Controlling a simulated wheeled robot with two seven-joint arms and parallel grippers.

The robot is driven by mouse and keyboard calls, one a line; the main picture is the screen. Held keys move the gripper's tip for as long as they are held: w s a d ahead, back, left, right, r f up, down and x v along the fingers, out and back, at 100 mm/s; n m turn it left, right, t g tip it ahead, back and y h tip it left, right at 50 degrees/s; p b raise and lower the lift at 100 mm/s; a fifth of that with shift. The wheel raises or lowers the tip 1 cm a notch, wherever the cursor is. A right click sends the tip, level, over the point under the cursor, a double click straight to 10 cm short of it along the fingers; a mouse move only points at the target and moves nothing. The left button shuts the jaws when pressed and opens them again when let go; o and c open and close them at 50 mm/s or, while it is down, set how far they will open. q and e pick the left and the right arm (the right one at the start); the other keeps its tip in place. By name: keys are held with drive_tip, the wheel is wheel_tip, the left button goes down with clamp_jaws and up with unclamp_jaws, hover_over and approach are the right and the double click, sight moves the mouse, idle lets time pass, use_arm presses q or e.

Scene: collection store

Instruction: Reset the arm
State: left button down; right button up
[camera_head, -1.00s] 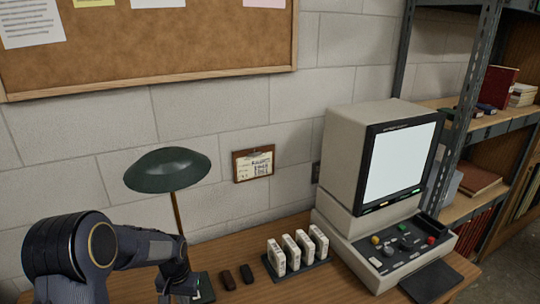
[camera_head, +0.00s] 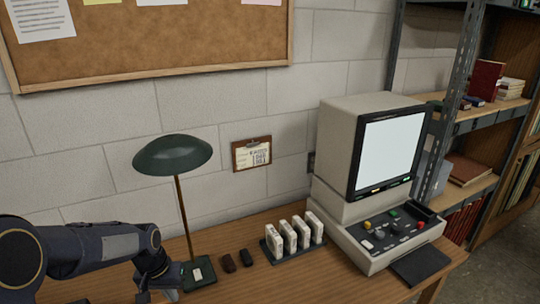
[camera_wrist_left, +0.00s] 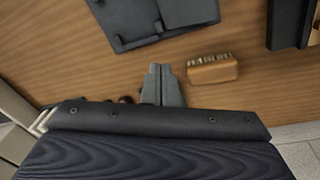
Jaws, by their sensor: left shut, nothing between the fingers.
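My left arm comes in at the lower left of the head view. My left gripper (camera_head: 156,292) is low over the wooden desk (camera_head: 330,265), left of the green lamp's base, partly cut by the bottom edge. In the left wrist view its grey fingers (camera_wrist_left: 161,86) are together with nothing between them, above the wooden surface. My right gripper is not in view.
A green desk lamp (camera_head: 172,155) stands by the arm. A wooden brush (camera_wrist_left: 212,69) shows in the wrist view.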

use_arm(q)
drive_tip(key=s+d+r+n+t+h, duration=0.1)
drive_tip(key=s+r+t+h, duration=0.1)
drive_tip(key=s+r, duration=0.95)
drive_tip(key=s+d+t, duration=0.2)
drive_tip(key=s+d, duration=0.1)
drive_tip(key=s, duration=0.9)
drive_tip(key=shift+s+d+r+n+t+h, duration=0.3)
drive_tip(key=shift+r, duration=0.1)
